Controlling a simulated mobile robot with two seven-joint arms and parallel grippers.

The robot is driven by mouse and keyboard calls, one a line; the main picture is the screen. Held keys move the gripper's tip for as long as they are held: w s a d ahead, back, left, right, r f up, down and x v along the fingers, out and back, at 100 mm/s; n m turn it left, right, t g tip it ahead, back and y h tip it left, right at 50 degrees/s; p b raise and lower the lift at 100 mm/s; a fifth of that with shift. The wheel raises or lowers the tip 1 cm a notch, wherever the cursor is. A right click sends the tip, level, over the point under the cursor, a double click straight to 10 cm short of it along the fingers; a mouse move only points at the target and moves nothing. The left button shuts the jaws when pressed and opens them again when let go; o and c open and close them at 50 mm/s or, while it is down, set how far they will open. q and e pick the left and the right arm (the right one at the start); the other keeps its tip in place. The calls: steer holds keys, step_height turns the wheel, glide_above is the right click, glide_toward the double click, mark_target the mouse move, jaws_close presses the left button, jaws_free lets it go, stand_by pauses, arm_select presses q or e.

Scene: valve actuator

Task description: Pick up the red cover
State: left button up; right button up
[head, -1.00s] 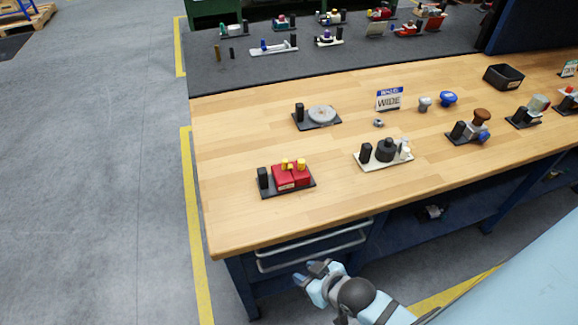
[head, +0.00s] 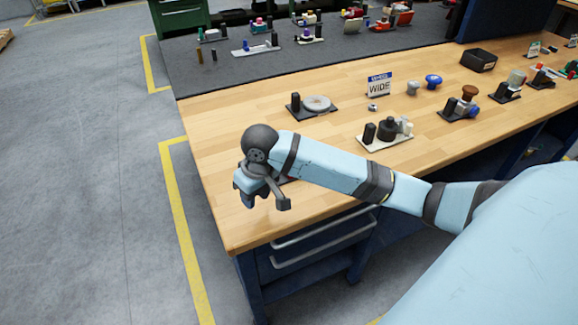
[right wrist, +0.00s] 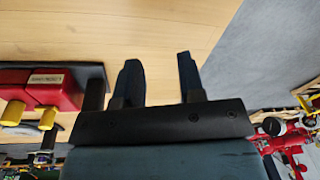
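The red cover (right wrist: 45,92), with a white label and yellow knobs, is at the left of the right wrist view. It sits on a dark base plate (right wrist: 94,72) beside a black post (right wrist: 95,95). In the head view my right arm hides it. My right gripper (head: 265,203) is over the front left part of the table, close to the cover. In the right wrist view its two fingers (right wrist: 158,70) are apart with nothing between them, to the right of the cover. My left gripper is not in view.
On the wooden table (head: 225,130), a grey disc on a black plate (head: 315,105), a "WIDE" sign (head: 379,86) and a white-plated assembly (head: 385,136) stand behind or right of my gripper. The table's left edge is near, with floor beyond.

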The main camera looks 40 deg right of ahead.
steer(key=w+d+r+m, duration=0.1)
steer(key=w+d+r, duration=0.1)
steer(key=d+r, duration=0.1)
steer(key=w+d+r+m, duration=0.1)
steer(key=w+d+r, duration=0.2)
steer(key=d, duration=0.1)
steer(key=w+d+r+m+g+h, duration=0.1)
steer(key=w+d+r, duration=0.2)
steer(key=shift+d+r+m, duration=0.2)
steer(key=shift+r+m, duration=0.05)
steer(key=shift+m, duration=0.15)
steer(key=shift+w+d, duration=0.1)
steer(key=shift+d, duration=0.15)
step_height(320, 180, down, 13)
steer(key=shift+f, duration=0.2)
steer(key=shift+c, duration=0.4)
steer(key=shift+r, duration=0.1)
jaws_close()
